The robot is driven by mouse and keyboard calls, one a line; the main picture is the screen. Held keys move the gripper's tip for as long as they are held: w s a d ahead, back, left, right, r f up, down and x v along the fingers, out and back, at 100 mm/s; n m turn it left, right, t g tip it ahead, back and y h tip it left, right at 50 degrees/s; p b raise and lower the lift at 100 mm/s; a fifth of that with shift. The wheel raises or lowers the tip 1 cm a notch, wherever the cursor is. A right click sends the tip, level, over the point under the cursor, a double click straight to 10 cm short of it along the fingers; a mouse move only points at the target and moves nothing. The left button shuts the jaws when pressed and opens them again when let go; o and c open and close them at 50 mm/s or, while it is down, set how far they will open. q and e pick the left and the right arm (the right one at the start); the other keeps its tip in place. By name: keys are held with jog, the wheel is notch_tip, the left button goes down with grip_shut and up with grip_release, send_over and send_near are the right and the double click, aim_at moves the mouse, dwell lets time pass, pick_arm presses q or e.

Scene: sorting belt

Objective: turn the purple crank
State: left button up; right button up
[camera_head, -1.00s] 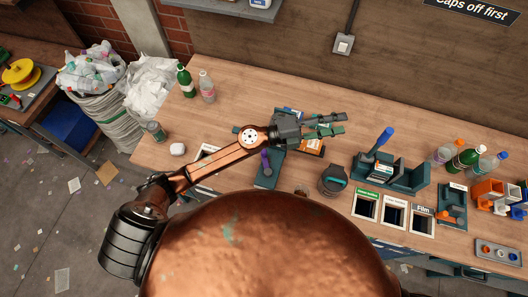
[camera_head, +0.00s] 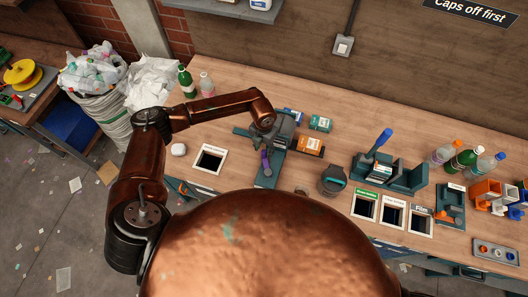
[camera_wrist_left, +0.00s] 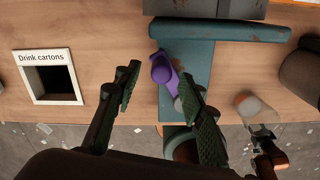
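The purple crank (camera_head: 265,160) stands on a teal base plate (camera_head: 268,178) near the middle of the bench's front edge. In the left wrist view, the crank's purple arm and rounded end (camera_wrist_left: 163,70) lie ahead of and between my open fingers. My left gripper (camera_wrist_left: 160,85) is open and empty, with a green-padded finger on each side. The right finger overlaps the crank's lower end in that view; I cannot tell whether they touch. In the head view, my left gripper (camera_head: 283,135) is bent downward just above the crank, its fingertips unclear.
A labelled drink-cartons opening (camera_head: 211,158) lies left of the crank. A dark round container (camera_head: 333,180) is at right. Bottles (camera_head: 465,158) stand farther right. Bare bench lies behind the cartons.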

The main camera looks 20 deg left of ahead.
aim_at(264, 152)
pick_arm(q)
jog(key=shift+f, duration=1.75)
jog(key=shift+c, duration=0.5)
grip_shut()
